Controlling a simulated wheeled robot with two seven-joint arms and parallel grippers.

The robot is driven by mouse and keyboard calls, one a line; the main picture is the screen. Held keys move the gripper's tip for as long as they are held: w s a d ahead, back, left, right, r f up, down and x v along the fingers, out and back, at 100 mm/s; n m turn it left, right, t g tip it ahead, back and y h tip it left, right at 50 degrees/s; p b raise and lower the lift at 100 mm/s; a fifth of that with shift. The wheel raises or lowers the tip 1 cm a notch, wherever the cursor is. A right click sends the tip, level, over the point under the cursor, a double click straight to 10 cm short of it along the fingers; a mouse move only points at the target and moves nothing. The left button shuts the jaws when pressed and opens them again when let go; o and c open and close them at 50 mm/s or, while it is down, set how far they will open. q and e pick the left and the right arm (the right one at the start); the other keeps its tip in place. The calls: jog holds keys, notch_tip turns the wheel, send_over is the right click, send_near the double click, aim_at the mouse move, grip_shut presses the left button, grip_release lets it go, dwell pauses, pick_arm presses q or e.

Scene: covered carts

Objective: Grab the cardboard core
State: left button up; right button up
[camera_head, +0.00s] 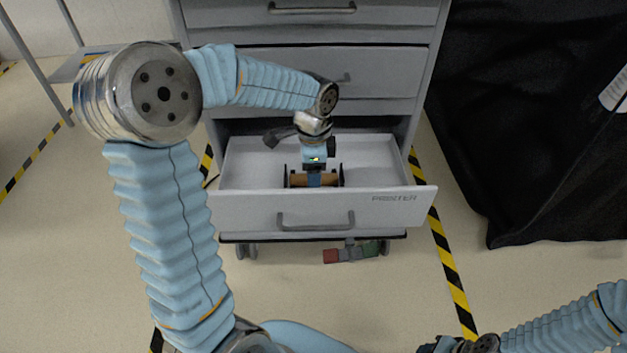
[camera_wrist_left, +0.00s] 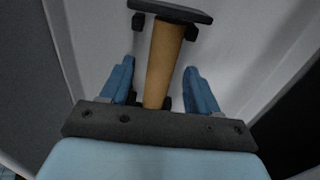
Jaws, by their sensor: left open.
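The cardboard core (camera_head: 299,181) is a brown tube lying crosswise in the open drawer (camera_head: 245,207), held between the dark end plates of a small holder (camera_head: 341,176). In the left wrist view the core (camera_wrist_left: 164,58) runs lengthwise between my two blue fingers, with a dark holder plate (camera_wrist_left: 172,11) at its far end. My left gripper (camera_head: 314,180) reaches down into the drawer over the core. In the wrist view my left gripper (camera_wrist_left: 159,66) is open, with a gap on each side of the core. My right gripper's fingers do not show.
The drawer, marked PRINTER, belongs to a grey cabinet (camera_head: 330,60) on wheels. Its walls stand around my left gripper. A black-covered cart (camera_head: 530,120) stands at the right. A red, grey and green item (camera_head: 350,254) shows below the drawer. Yellow-black tape marks the floor.

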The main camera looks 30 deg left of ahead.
pick_arm(q)
jog(key=shift+c, duration=0.2)
grip_shut()
jog(key=c, duration=1.1)
grip_release()
